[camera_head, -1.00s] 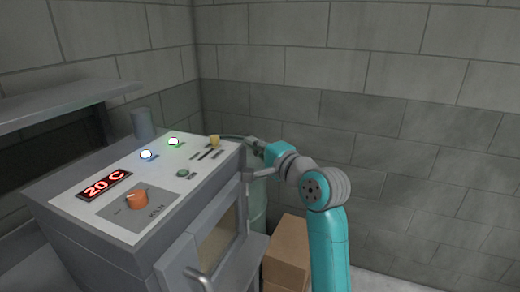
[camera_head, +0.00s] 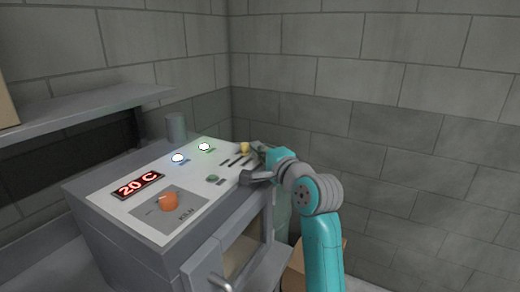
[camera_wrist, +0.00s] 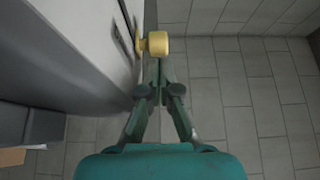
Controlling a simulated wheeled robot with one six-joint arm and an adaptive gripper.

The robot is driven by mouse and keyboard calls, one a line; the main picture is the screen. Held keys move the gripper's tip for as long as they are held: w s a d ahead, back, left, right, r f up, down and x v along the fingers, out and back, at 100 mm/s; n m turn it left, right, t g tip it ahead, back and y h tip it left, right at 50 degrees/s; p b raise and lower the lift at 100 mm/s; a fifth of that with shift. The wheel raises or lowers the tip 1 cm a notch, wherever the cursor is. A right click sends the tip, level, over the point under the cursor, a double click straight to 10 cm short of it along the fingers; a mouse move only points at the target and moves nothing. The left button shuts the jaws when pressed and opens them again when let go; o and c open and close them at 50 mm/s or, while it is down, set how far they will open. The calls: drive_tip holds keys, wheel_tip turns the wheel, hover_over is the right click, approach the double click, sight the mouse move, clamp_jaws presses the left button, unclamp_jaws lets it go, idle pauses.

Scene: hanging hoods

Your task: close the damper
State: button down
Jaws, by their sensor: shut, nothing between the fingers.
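A yellow knob (camera_head: 244,148) stands up at the far right edge of the kiln's sloped top panel (camera_head: 120,208), by some dark slots. It looks like the damper's handle, but no label is readable. In the wrist view the yellow knob (camera_wrist: 155,44) lies just beyond my fingertips. My gripper (camera_wrist: 157,66) is shut and empty, its tips meeting at or very near the knob. Whether they touch it I cannot tell. In the head view my gripper (camera_head: 260,153) is small, at the panel's right edge, with the fingers hard to make out.
The panel also has an orange dial (camera_head: 169,202), a red "20 C" display (camera_head: 138,184), a blue-white light (camera_head: 178,158) and a green-white light (camera_head: 204,146). A grey shelf (camera_head: 85,108) is at left. A brown box (camera_head: 293,272) stands low beside the kiln.

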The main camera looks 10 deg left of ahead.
drive_tip(key=s, duration=0.2)
drive_tip(key=s+a, duration=0.1)
drive_tip(key=s, duration=0.1)
drive_tip(key=s+a, duration=0.1)
drive_tip(key=s, duration=0.1)
drive_tip(key=shift+s+a, duration=0.1)
